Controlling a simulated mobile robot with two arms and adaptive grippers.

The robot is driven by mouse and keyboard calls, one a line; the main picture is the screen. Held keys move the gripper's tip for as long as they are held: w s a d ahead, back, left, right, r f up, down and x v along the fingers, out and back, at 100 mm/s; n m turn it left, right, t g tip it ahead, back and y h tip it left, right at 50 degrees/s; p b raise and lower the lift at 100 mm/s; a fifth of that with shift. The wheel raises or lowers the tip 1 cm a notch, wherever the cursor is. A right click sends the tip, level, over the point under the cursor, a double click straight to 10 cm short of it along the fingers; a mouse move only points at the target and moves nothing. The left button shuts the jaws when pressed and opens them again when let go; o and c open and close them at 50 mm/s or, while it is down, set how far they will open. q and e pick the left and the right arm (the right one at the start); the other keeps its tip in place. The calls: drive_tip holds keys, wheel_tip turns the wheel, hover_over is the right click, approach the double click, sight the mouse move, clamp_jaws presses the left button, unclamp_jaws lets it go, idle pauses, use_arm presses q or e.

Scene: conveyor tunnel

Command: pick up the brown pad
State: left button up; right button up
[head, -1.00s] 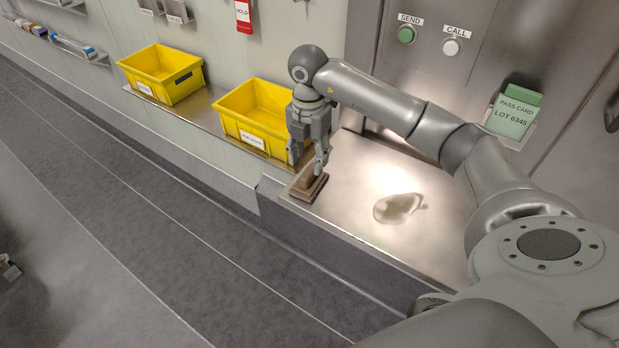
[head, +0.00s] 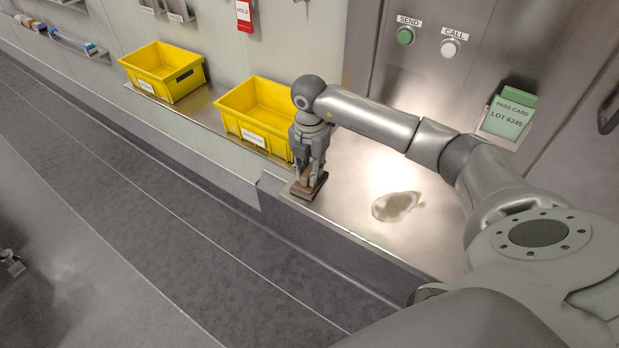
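The brown pad (head: 307,194) lies on the left front corner of the steel counter. It has a dark base and a lighter brown upper part. My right gripper (head: 307,181) points down over it, with its fingers closed in on either side of the upper part. The pad appears to rest still on the counter. The fingers hide part of it. A small piece of my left gripper (head: 12,263) seems to show at the left edge; its fingers are too small to read.
A steel counter (head: 345,205) carries a blotchy stain (head: 397,206). Yellow bins (head: 163,72) and (head: 250,112) stand on a ledge to the left. A green pass card (head: 507,118) and SEND and CALL buttons are on the wall behind. The grey conveyor belt (head: 150,215) runs below.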

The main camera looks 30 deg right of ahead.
clamp_jaws()
drive_tip(key=shift+r, duration=0.15)
drive_tip(key=shift+r+b, duration=0.55)
drive_tip(key=s+a+r+b, duration=0.3)
drive_tip(key=s+a+r, duration=0.3)
drive_tip(key=a+r, duration=0.5)
drive_tip(key=shift+s+a+r, duration=0.35)
drive_tip(key=shift+s+a, duration=0.05)
drive_tip(key=shift+a, duration=0.25)
